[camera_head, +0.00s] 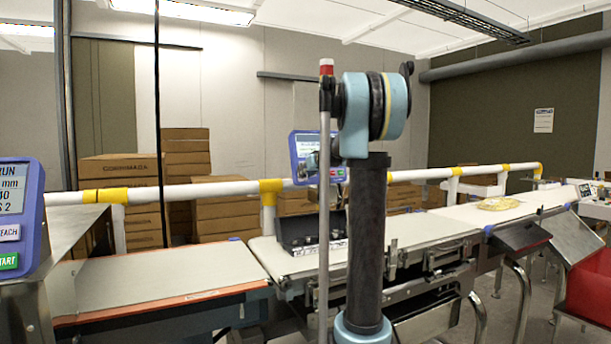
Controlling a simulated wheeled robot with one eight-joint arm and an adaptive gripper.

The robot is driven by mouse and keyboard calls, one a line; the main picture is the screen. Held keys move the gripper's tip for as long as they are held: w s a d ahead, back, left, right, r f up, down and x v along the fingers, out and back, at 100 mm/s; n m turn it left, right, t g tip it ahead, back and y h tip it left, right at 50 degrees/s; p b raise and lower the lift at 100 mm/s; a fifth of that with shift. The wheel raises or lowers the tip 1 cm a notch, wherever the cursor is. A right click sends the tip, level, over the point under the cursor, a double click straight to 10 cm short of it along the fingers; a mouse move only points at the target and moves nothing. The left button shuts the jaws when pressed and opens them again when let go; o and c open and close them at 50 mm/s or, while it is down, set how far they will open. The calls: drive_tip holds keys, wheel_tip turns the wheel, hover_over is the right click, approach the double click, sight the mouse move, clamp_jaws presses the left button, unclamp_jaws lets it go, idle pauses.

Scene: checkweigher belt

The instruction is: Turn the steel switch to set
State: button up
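I cannot make out the steel switch in this view. My arm stands upright in the middle, a dark tube with a pale blue joint on top, and my gripper is not in the picture. A blue-framed control panel (22,215) is cut off by the left edge. Its screen reads RUN, with a white button marked EACH and a green button marked TART below. A second blue-framed panel with a lit screen (303,150) stands behind my arm, which partly hides it. No switch can be told on either panel.
A pale belt (165,272) lies at front left, and another belt (345,252) runs behind my arm to the right. A yellow package (496,204) lies on the far right stretch. A white and yellow rail (225,188) and stacked cartons (186,158) stand behind. A red bin (590,290) is at right.

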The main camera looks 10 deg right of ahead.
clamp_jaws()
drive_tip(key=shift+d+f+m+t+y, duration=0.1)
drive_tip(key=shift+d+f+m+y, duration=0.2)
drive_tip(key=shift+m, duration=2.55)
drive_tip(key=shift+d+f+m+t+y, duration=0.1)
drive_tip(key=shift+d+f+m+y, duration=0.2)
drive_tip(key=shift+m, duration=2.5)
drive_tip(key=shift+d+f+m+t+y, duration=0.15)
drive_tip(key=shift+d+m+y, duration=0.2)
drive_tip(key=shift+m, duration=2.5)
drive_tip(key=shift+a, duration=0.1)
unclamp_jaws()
